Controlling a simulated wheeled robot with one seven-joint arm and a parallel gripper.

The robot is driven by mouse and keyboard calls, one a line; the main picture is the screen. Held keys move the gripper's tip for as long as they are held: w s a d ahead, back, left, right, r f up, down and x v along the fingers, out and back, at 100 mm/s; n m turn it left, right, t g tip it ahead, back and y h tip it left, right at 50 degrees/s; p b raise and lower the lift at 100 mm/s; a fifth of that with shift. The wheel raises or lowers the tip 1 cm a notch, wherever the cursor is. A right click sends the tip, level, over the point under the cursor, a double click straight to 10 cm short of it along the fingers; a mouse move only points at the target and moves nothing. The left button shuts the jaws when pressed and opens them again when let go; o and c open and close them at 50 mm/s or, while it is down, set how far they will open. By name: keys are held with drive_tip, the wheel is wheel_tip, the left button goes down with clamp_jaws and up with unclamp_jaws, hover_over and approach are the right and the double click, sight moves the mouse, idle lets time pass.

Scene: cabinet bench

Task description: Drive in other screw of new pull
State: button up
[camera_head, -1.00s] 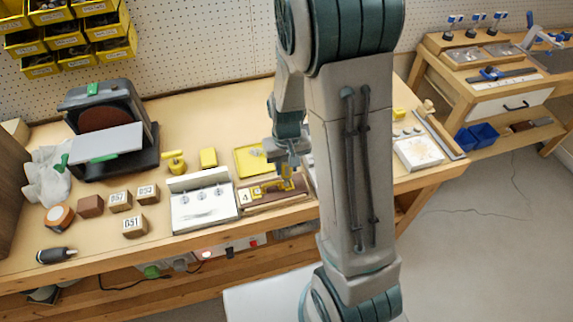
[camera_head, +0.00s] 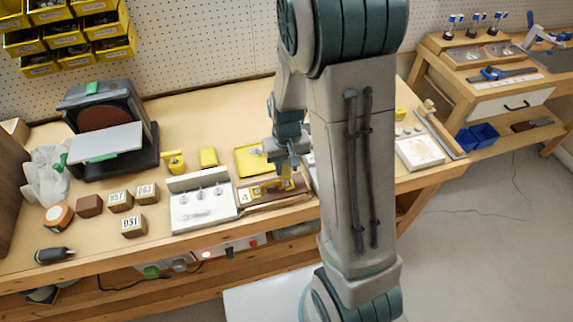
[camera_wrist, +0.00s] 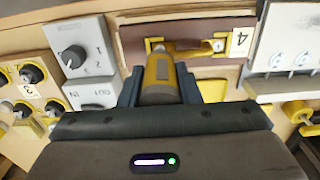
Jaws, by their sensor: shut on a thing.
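My gripper (camera_head: 286,163) is shut on a yellow and grey driver (camera_wrist: 160,78), gripping its body between the two fingers in the wrist view. The driver points at the left end of the pull on the brown drawer front marked 4 (camera_wrist: 131,42). The pull (camera_wrist: 190,53) has yellow ends, and a round screw head (camera_wrist: 218,45) shows at its right end in the wrist view. The driver covers the left end, so its tip and the screw there are hidden. I cannot tell whether the tip touches. The drawer front lies on the bench in the head view (camera_head: 270,202).
A white panel with several knobs (camera_head: 203,212) stands left of the drawer front. A yellow tray (camera_head: 247,161) lies behind it. Numbered wooden blocks (camera_head: 133,226), a sander (camera_head: 107,130) and a dark-handled tool (camera_head: 55,254) are farther left. The bench (camera_head: 200,110) is clear toward the back.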

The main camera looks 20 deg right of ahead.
drive_tip(key=shift+r+p, duration=2.1)
drive_tip(key=shift+r, duration=0.95)
drive_tip(key=shift+f, duration=0.1)
